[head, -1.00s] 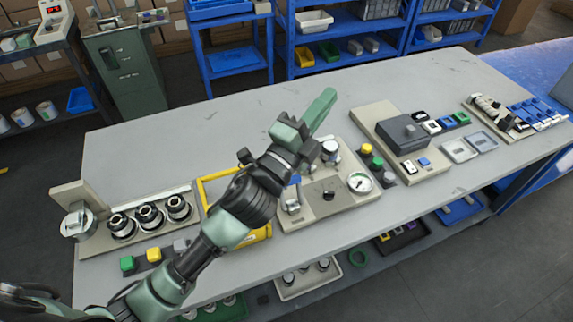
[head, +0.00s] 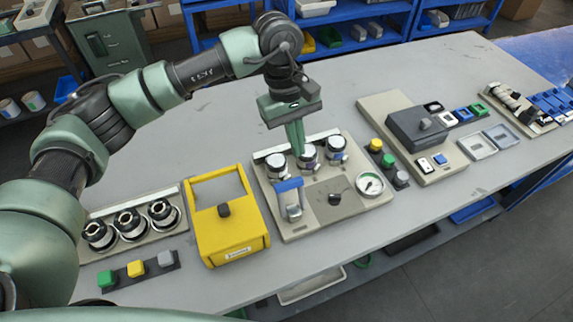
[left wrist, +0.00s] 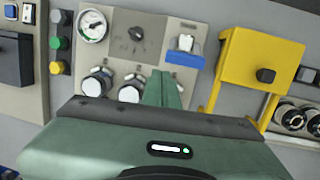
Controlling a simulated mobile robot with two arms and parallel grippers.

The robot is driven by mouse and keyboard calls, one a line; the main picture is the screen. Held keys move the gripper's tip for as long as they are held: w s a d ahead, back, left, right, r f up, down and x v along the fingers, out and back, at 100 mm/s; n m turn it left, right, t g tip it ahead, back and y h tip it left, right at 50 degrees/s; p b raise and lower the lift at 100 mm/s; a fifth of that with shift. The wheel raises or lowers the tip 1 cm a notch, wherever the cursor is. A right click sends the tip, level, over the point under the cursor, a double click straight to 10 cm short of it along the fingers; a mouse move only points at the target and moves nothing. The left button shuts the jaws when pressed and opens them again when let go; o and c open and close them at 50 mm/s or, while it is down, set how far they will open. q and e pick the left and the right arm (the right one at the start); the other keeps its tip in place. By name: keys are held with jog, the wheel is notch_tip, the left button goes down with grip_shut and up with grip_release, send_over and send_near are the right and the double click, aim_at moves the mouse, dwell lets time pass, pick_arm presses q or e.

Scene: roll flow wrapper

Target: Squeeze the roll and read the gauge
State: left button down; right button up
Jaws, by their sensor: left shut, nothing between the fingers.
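A beige panel (head: 262,205) on the table carries three upright white-topped dark cylinders, the left one (head: 276,168), the middle one (head: 307,156) and the right one (head: 336,150). I cannot tell which thing is the roll. A round white gauge (head: 370,184) sits at the panel's right front; it also shows in the left wrist view (left wrist: 92,26), its reading too small to tell. A black knob (head: 334,199) and a blue-handled lever (head: 289,185) are beside it. My left gripper (head: 297,148) is shut and empty, pointing down by the left and middle cylinders. Contact cannot be told. My right gripper is out of view.
A yellow box with a frame (head: 232,228) stands left of the panel. Further left are a rack of black-and-silver cylinders (head: 131,220) and a button strip (head: 137,269). Another button strip (head: 388,160) and a dark grey box (head: 418,128) stand to the right.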

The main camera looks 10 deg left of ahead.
pick_arm(q)
jog(key=shift+y, duration=0.9)
jog(key=a, duration=0.1)
jog(key=w+a, duration=0.1)
jog(key=a, duration=0.1)
jog(key=a+r, duration=0.1)
jog(key=shift+w+a, duration=0.15)
jog(key=shift+w, duration=0.2)
jog(key=shift+f, duration=0.15)
jog(key=f+p, duration=0.1)
jog(key=f, duration=0.2)
jog(key=f+p, duration=0.1)
jog(key=f, duration=0.2)
jog(key=f+p, duration=0.1)
jog(key=f, duration=0.2)
jog(key=shift+s+d+f+p, duration=0.25)
jog(key=shift+s+f+p, duration=0.05)
jog(key=shift+s+f, duration=0.05)
jog(key=s+d+p, duration=0.1)
jog(key=s+d+r+p, duration=0.1)
jog(key=shift+s+r, duration=0.2)
jog(key=shift+s, duration=0.2)
